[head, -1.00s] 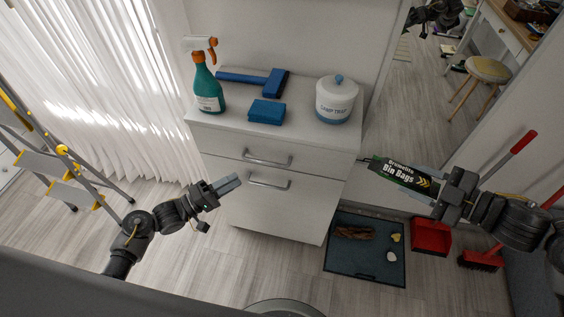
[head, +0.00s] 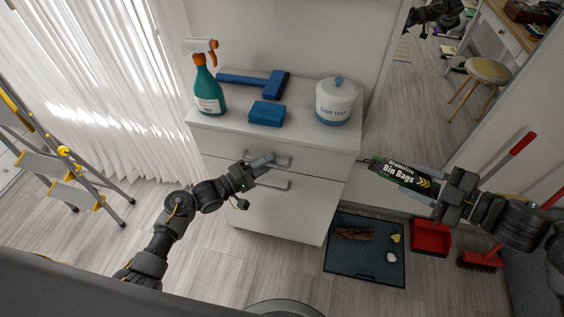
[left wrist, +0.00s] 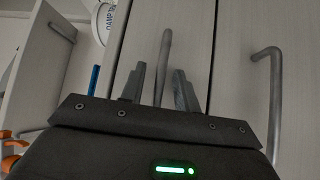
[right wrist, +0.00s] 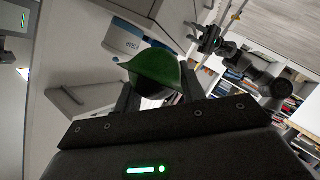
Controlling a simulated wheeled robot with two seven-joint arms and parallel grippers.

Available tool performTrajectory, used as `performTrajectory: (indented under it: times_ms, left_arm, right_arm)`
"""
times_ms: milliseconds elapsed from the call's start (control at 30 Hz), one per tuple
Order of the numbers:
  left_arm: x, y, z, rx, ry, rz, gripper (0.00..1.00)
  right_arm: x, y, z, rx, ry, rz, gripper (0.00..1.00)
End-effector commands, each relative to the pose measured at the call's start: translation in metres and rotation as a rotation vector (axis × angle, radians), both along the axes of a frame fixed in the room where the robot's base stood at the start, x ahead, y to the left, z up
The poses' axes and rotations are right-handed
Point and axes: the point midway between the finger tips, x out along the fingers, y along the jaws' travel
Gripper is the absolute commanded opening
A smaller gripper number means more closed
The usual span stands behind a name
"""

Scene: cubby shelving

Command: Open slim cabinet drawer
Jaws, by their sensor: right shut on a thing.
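The slim white cabinet (head: 315,196) has a shallow upper drawer above a taller lower front, both flush. The upper bar handle (head: 284,162) is partly covered by my left gripper (head: 265,164), which is open. In the left wrist view, that handle (left wrist: 165,48) runs between the two spread fingers (left wrist: 160,88); whether they touch it cannot be told. The lower handle (head: 272,186) is just below and appears at the right of the left wrist view (left wrist: 272,95). My right gripper (head: 422,184) is shut on the green-black bin bags pack (head: 400,176), also in the right wrist view (right wrist: 155,68).
A stepladder (head: 75,172) stands left. A mat (head: 350,265) and red dustpan (head: 430,238) lie right.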

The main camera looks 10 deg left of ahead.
Motion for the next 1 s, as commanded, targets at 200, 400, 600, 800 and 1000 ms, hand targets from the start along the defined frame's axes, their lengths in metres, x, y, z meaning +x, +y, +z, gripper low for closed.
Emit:
performTrajectory:
  times_ms: [200, 400, 600, 800, 1000]
  left_arm:
    - [0.0013, -0.0016, 0.0002, 0.001, 0.001, 0.0, 0.31]
    - [0.0011, -0.0013, 0.0001, 0.001, 0.001, 0.0, 0.17]
    - [0.001, -0.0011, 0.0, 0.001, 0.001, 0.001, 0.0]
    - [0.001, 0.0028, -0.0002, 0.002, 0.001, 0.001, 0.0]
    - [-0.0057, -0.0071, 0.0013, 0.0, 0.003, -0.012, 0.0]
  right_arm:
    - [0.0001, 0.0, 0.0004, 0.0, -0.001, -0.001, 0.13]
    - [0.0001, 0.0001, 0.0004, 0.001, 0.0, 0.001, 0.13]
    - [0.0001, 0.0002, 0.0004, 0.001, 0.0, 0.001, 0.13]
    - [0.0001, 0.004, 0.0005, 0.0, -0.001, 0.001, 0.13]
    - [0.0007, 0.0015, 0.0062, 0.0, -0.001, 0.002, 0.13]
